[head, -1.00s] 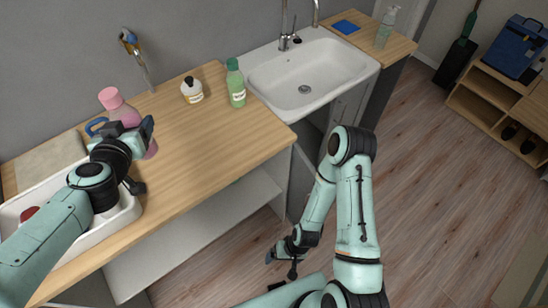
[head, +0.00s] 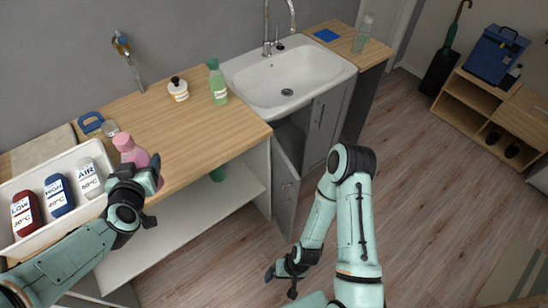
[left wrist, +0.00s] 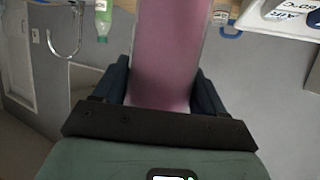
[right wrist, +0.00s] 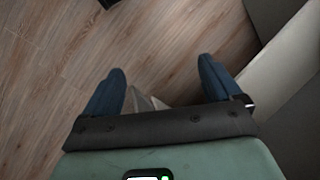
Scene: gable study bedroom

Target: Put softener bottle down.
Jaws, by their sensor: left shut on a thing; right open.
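The pink softener bottle (head: 131,150) has a pink cap and shows at the front edge of the wooden counter (head: 185,130), right of the white tray. My left gripper (head: 155,172) is shut on it and hides its lower part. In the left wrist view the pink body (left wrist: 168,50) fills the space between the blue fingers. Whether its base touches the counter is hidden. My right gripper (head: 283,272) is open and empty, low over the floor in front of the cabinet; its parted fingers show in the right wrist view (right wrist: 160,90).
The white tray (head: 38,172) holds red, blue and grey labelled items. A blue-handled cup (head: 92,122), a black-capped white bottle (head: 178,90) and a green bottle (head: 218,84) stand on the counter. The sink (head: 285,85) is right. Bare wood lies in the counter's middle; a shelf (head: 190,215) is below.

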